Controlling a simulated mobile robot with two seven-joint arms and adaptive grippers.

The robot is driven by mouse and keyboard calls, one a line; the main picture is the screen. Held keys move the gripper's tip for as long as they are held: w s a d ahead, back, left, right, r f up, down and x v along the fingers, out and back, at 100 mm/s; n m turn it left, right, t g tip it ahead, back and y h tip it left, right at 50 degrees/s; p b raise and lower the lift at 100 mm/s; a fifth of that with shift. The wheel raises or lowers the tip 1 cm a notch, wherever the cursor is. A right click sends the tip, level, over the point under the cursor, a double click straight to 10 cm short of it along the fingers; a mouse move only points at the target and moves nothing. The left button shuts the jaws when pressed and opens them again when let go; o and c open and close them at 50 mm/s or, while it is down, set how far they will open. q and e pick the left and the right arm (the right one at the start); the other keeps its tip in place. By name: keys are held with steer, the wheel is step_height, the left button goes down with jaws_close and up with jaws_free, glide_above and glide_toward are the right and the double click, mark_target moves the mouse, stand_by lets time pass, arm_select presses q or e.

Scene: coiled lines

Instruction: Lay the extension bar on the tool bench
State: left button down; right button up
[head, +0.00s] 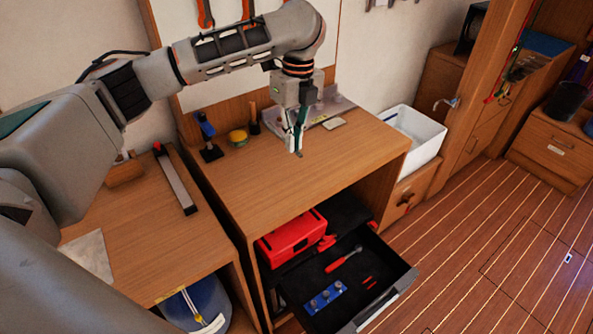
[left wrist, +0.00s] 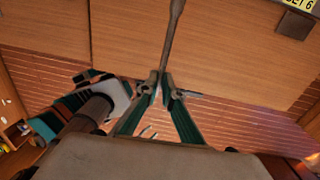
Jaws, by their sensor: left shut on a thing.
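My left gripper (head: 297,146) is above the wooden top of the tool bench (head: 345,160), pointing down. It is shut on the extension bar, a thin grey metal rod. In the left wrist view the bar (left wrist: 174,38) runs upward from between the green-sided fingertips (left wrist: 161,84), with wood behind it. In the head view the bar is mostly hidden by the fingers, and I cannot tell whether it touches the bench top. My right gripper does not show.
The front bench top is clear.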

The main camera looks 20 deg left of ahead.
mark_target(294, 183)
arm_select(q)
step_height(294, 183, down, 11)
steer(key=shift+w+f, duration=0.1)
steer(key=shift+f, duration=0.1)
stand_by(0.3)
steer(key=c, duration=2.2)
jaws_free()
